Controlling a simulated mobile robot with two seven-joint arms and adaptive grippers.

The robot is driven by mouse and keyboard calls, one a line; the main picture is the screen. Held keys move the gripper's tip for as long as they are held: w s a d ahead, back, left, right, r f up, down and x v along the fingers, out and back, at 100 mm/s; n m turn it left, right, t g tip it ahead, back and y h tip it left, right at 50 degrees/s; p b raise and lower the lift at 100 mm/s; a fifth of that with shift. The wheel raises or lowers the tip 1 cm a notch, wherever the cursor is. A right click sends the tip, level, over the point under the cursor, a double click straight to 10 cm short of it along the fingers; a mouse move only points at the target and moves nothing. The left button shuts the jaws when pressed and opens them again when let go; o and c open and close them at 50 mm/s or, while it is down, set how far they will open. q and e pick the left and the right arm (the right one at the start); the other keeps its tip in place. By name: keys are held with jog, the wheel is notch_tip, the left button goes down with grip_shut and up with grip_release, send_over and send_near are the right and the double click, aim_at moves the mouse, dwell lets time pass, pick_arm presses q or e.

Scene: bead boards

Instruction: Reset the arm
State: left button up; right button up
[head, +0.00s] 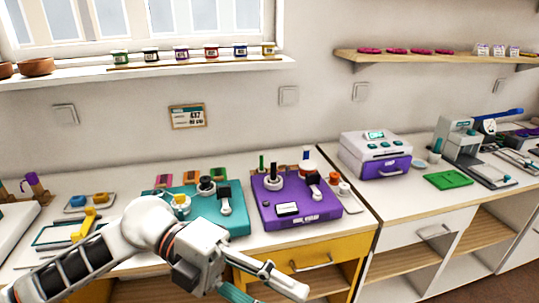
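My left arm comes in from the lower left, in front of the counter. Its gripper (275,294) is low in the head view, in front of the yellow drawer and below the counter's front edge. The two fingers are spread apart and point to the lower right. I see nothing between them, though the lower finger runs out of the picture. My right arm and gripper are not in view.
A teal board (236,222) and a purple board (272,217) with pegs and beads stand on the counter behind the arm. A white and purple machine (374,148) and a green tray (447,180) are farther right. The yellow drawer (318,255) is close behind the gripper.

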pick_arm(q)
jog(key=w+d+r+n+t+h, duration=0.1)
jog(key=w+r+n+t+h, duration=0.2)
jog(key=w+n+t+h, duration=0.5)
jog(key=w+a+f+n+t+y, duration=0.1)
jog(key=w+a+f+n+t, duration=0.3)
jog(key=n+t, duration=0.55)
jog(key=w+a+f+n+t+y, duration=0.2)
jog(key=a+f+n+t+y, duration=0.1)
jog(key=f+n+y, duration=0.25)
jog(key=w+a+f+n+t+y, duration=0.2)
jog(key=a+f+n+t+y, duration=0.25)
jog(key=f, duration=0.25)
jog(key=s+a+f+n+g+y, duration=0.2)
jog(key=s+f, duration=0.3)
jog(key=f, duration=0.4)
jog(key=s+a+f+n+g+y, duration=0.2)
jog(key=s+a+f+g+y, duration=0.1)
jog(key=f, duration=0.7)
jog(key=s+a+f+n+g+y, duration=0.2)
jog(key=s+a+f, duration=0.4)
jog(key=f, duration=0.3)
jog(key=shift+s+f+n+y, duration=0.15)
jog(key=shift+s+n+y, duration=0.45)
jog(key=shift+y, duration=0.4)
